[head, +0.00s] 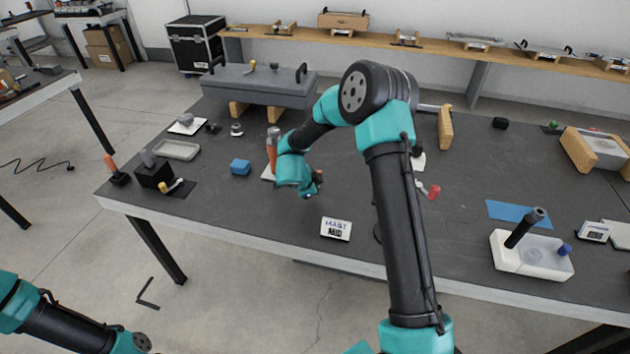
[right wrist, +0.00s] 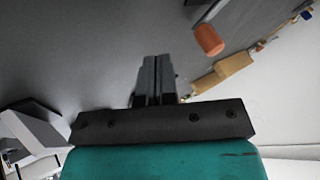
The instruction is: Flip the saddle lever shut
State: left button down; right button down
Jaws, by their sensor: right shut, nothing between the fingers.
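I cannot tell for sure which part is the saddle lever. An upright orange handle (head: 273,150) stands just left of my right wrist; an orange cylinder (right wrist: 208,40) shows at the upper right of the right wrist view. A small part with a red knob (head: 433,192) lies right of my right forearm, partly hidden by it. A black block with a grey rod (head: 153,174) stands at the table's left. My right gripper (head: 316,181) is shut and empty above the table; its closed fingers (right wrist: 155,78) show in the right wrist view. My left gripper is out of view.
A blue block (head: 240,167) and grey tray (head: 176,150) lie left. A grey beam (head: 262,87) rests on wooden blocks behind. A white base with a black tube (head: 530,256) stands right. My right arm hides the middle.

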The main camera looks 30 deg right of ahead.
jog(key=v, duration=0.9)
jog(key=shift+a+r, duration=0.15)
jog(key=shift+r, duration=0.15)
jog(key=shift+w, duration=0.1)
